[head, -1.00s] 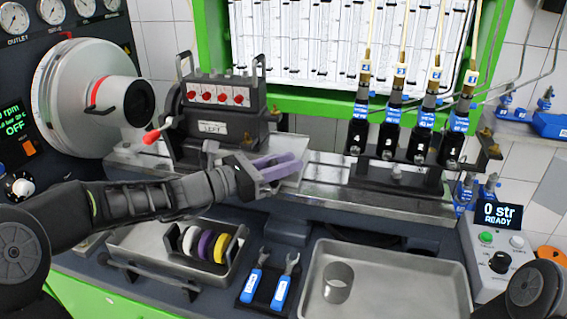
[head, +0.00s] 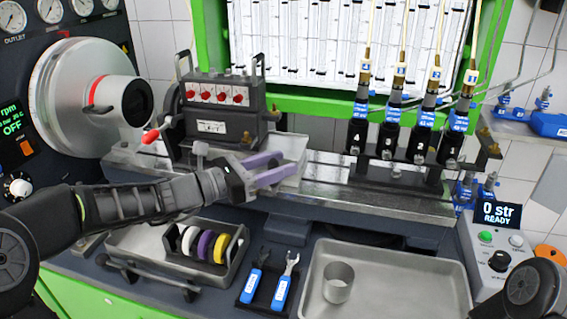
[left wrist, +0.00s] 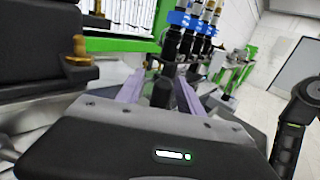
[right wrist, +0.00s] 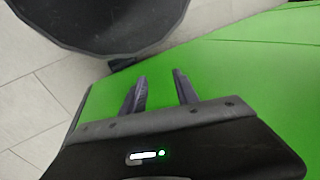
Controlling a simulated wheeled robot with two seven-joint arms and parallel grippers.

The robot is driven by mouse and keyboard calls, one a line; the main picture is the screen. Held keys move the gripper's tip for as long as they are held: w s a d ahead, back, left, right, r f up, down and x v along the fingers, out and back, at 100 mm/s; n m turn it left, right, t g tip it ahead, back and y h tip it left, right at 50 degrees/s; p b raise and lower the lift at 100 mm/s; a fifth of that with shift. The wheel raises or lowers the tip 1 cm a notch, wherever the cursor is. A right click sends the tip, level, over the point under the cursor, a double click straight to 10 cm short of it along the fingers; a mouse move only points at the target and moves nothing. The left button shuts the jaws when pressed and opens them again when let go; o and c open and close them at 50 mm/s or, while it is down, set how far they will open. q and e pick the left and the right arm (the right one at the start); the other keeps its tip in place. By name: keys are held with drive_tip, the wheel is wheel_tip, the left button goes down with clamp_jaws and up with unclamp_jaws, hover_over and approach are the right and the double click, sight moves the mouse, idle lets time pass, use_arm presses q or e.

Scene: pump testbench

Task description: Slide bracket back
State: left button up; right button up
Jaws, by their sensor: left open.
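The black bracket (head: 400,178) stands on the metal rail (head: 330,178), right of centre in the head view. It carries several upright black injectors (head: 388,138) with blue fittings. My left gripper (head: 279,167) is open and empty over the rail, in front of the pump and left of the bracket, clear of it. In the left wrist view its purple fingers (left wrist: 158,92) are spread, with a dark upright part showing between them; I cannot tell how far off it is. My right gripper (right wrist: 160,88) is open and empty over a green surface, away from the bench top.
The pump (head: 215,115) with red caps stands on the rail's left part. In front are a tray of coloured rings (head: 205,245), two blue-handled wrenches (head: 268,278) and a metal tray (head: 390,285) holding a cup (head: 338,282). A control box (head: 498,235) stands at right.

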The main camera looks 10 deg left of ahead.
use_arm(q)
drive_tip(key=v, duration=0.6)
drive_tip(key=shift+s, duration=0.2)
